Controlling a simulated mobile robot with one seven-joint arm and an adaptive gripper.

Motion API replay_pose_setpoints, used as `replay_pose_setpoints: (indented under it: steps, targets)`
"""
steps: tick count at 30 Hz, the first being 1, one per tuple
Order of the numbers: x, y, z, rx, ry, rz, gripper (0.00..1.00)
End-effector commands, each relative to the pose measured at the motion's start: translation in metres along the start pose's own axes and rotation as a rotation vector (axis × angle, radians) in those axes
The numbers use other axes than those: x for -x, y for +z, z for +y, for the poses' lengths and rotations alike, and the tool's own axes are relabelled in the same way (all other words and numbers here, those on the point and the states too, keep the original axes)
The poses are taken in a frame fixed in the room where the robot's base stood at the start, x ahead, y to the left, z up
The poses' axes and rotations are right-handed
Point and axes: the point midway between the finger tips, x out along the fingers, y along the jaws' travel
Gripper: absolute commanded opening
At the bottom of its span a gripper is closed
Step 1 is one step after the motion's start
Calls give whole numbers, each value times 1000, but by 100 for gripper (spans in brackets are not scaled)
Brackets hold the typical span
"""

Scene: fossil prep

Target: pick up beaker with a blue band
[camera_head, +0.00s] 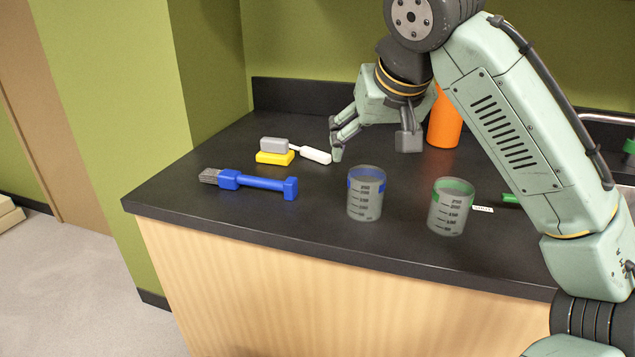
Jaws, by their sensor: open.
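The beaker with a blue band (365,200) stands upright on the black counter, near its front edge. It is grey and see-through, with dark measuring marks and the blue band around its top. My gripper (372,148) is above the counter, behind the blue-banded beaker and higher than it. Its fingers are spread apart, with nothing seen between them. The gripper and the beaker are apart.
A similar beaker with a green band (451,208) stands just right. A blue-handled brush (255,182) lies left. Behind are a yellow-and-grey block (274,151), a white tool (315,154) and an orange cylinder (445,120). The black counter (320,240) is bare in front.

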Motion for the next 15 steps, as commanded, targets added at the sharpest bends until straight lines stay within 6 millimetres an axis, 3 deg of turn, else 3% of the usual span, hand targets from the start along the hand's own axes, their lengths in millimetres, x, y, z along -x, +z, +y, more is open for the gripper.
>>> replay_pose_setpoints:
  steps: [4, 15]
  targets:
    - [5, 11, 18, -39, 38, -49, 79]
    - [-44, 14, 20, -38, 38, -49, 79]
